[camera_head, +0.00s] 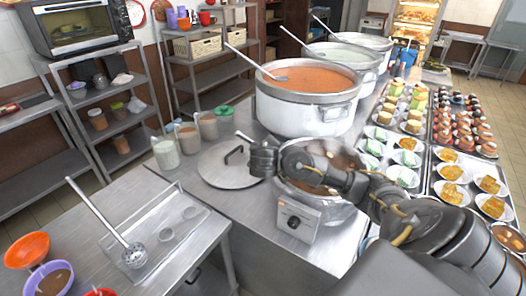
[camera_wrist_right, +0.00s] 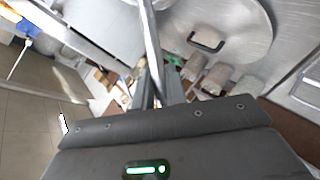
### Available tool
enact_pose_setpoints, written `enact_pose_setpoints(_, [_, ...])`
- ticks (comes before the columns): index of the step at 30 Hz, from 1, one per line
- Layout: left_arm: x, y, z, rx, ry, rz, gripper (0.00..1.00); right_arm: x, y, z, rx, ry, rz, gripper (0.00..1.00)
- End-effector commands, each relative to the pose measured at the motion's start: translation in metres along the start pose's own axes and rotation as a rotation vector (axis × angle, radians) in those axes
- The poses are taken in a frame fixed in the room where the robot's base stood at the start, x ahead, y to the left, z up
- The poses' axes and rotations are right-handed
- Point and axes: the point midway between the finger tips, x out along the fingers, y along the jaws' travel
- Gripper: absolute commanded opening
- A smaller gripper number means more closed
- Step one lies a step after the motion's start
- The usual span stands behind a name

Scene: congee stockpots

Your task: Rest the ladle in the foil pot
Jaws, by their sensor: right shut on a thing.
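The near pot (camera_head: 345,215), with a crinkled silvery wall and brown contents, stands at the front of the counter; I take it for the foil pot. My right arm reaches across its top and hides part of the opening. My right gripper (camera_head: 258,158) is at the pot's left rim, beside the lid. It is shut on a thin metal ladle handle, whose end (camera_head: 243,136) sticks out to the upper left. In the wrist view the handle (camera_wrist_right: 151,50) runs between the fingers (camera_wrist_right: 158,92). The ladle's bowl cannot be made out. My left gripper is out of view.
A round lid (camera_head: 228,167) lies left of the pot. A large pot of orange soup (camera_head: 305,115) stands behind, with more pots beyond. Another ladle (camera_head: 95,208) lies on a tray (camera_head: 180,222) at left. Plated food (camera_head: 402,176) fills the right side. A control box (camera_head: 296,220) fronts the pot.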

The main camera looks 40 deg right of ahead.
Motion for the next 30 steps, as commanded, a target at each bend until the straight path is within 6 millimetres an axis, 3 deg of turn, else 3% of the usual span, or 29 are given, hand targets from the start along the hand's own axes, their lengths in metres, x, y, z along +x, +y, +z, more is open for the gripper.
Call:
enact_pose_setpoints(11, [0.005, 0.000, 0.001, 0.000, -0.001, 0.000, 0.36, 0.002, -0.003, 0.002, 0.000, 0.000, 0.001, 0.00])
enact_pose_setpoints(12, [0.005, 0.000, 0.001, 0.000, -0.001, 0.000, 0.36, 0.002, -0.003, 0.002, 0.000, 0.000, 0.001, 0.16])
enact_pose_setpoints(18, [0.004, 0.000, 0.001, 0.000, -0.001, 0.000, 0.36, 0.002, -0.003, 0.002, 0.000, 0.000, 0.000, 0.39])
enact_pose_setpoints(26, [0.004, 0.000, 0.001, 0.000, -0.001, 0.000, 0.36, 0.001, -0.003, 0.002, 0.000, 0.000, 0.000, 0.39])
enact_pose_setpoints(30, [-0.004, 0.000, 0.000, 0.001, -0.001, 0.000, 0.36, -0.012, -0.002, 0.001, -0.001, 0.002, -0.001, 0.39])
